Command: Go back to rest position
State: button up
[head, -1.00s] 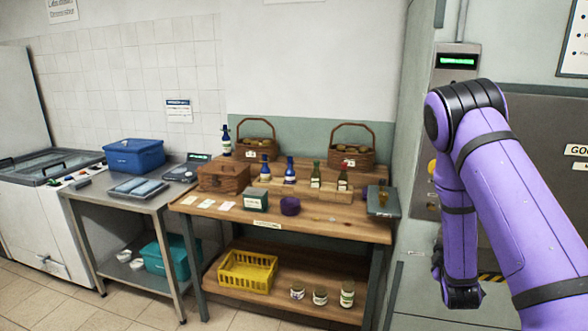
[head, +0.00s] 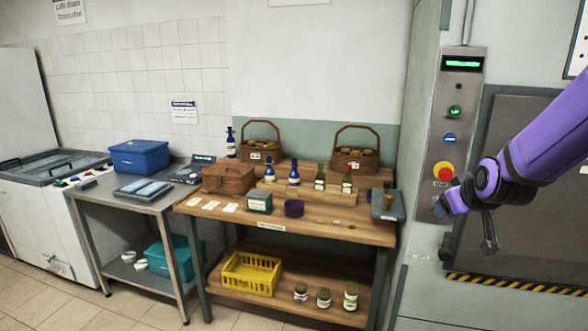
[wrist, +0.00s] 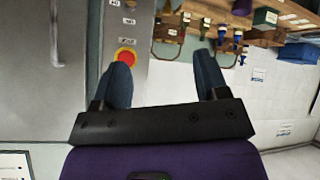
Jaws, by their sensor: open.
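My gripper (head: 465,228) is at the right of the head view, on my purple arm, in front of the grey wall and close to the control panel. It is open. In the wrist view its two blue-grey fingers (wrist: 162,65) stand wide apart with nothing between them. I cannot tell from the head view whether a finger touches the panel. The wrist view shows the room upside down, with the red button on the panel just beside the left finger.
The control panel (head: 460,110) has a red emergency button (head: 444,171), with a grey door (head: 530,200) beside it. Floor at front left is clear.

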jog(key=s+a+r+m+g, duration=0.1)
jog(key=s+r, duration=0.4)
jog(key=s, duration=0.8)
jog(key=s+a+r+m+g+y, duration=0.1)
jog(key=s+a+r+g, duration=0.2)
jog(key=s, duration=1.1)
notch_tip(320, 180, up, 2)
jog(key=shift+s+a+r+m+g, duration=0.1)
jog(key=shift+s+a+m+g, duration=0.25)
jog(key=shift+a, duration=0.45)
jog(key=shift+w, duration=0.15)
